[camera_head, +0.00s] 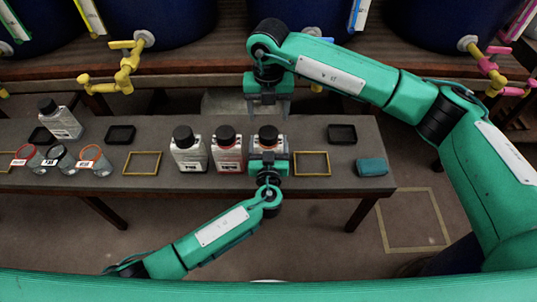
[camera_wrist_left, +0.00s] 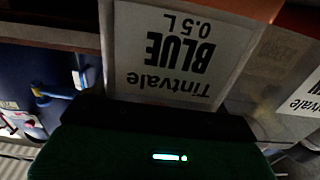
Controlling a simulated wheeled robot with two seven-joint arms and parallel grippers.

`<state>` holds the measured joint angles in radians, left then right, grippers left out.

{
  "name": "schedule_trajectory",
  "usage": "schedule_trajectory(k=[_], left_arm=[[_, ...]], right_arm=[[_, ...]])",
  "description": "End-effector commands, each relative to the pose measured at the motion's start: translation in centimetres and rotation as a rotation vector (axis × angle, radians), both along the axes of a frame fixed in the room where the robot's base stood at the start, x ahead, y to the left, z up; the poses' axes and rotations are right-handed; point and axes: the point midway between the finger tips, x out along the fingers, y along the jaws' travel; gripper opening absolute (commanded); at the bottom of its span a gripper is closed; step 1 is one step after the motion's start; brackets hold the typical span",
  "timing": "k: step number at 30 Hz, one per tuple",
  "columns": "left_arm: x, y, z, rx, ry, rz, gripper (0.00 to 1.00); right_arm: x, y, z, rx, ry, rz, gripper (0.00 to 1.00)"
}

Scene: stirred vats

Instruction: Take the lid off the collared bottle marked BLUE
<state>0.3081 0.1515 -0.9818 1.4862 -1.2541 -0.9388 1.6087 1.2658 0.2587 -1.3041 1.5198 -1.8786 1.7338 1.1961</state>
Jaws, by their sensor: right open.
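The BLUE bottle (camera_head: 268,145) is the rightmost of three bottles standing in a row on the grey table, with a black lid (camera_head: 268,132) on it. Its label (camera_wrist_left: 175,50) reads "Tintvale BLUE 0.5 L", upside down and very close in the left wrist view. My left gripper (camera_head: 268,156) is at the bottle's front, its fingers along both sides of the body, and looks closed on it; the fingertips are partly hidden. My right gripper (camera_head: 268,108) is open and empty, pointing down, apart from the lid and appearing above it.
Two lidded bottles (camera_head: 188,150) (camera_head: 227,150) stand close left of it. Another bottle (camera_head: 60,120) and several glass jars (camera_head: 95,161) are at the left. Dark trays (camera_head: 342,134), yellow frames (camera_head: 312,163) and a teal block (camera_head: 372,167) lie around. Blue vats with taps (camera_head: 127,68) stand behind.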

Motion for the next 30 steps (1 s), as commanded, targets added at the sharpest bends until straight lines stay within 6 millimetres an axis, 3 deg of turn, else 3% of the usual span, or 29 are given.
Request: schedule_trajectory(k=[3, 4, 8, 11, 17, 24, 30], left_arm=[[0.0, 0.0, 0.0, 0.0, 0.0, 0.0, 0.37], [0.0, 0.0, 0.0, 0.0, 0.0, 0.0, 0.37], [0.0, 0.0, 0.0, 0.0, 0.0, 0.0, 0.37], [0.0, 0.0, 0.0, 0.0, 0.0, 0.0, 0.37], [0.0, 0.0, 0.0, 0.0, 0.0, 0.0, 0.37], [0.0, 0.0, 0.0, 0.0, 0.0, 0.0, 0.37], [0.0, 0.0, 0.0, 0.0, 0.0, 0.0, 0.37]], right_arm=[[0.0, 0.0, 0.0, 0.0, 0.0, 0.0, 0.71], [0.0, 0.0, 0.0, 0.001, 0.0, 0.001, 0.75], [-0.5, 0.7, -0.4, 0.04, 0.01, 0.042, 0.75], [-1.5, 2.4, -1.1, 0.13, 0.026, 0.133, 0.75], [-5.2, 7.7, -1.8, 0.456, 0.028, 0.416, 0.75], [-9.6, 13.3, 0.2, 0.885, -0.094, 0.68, 0.75], [-11.9, 16.2, 3.5, 1.198, -0.304, 0.782, 0.75]])
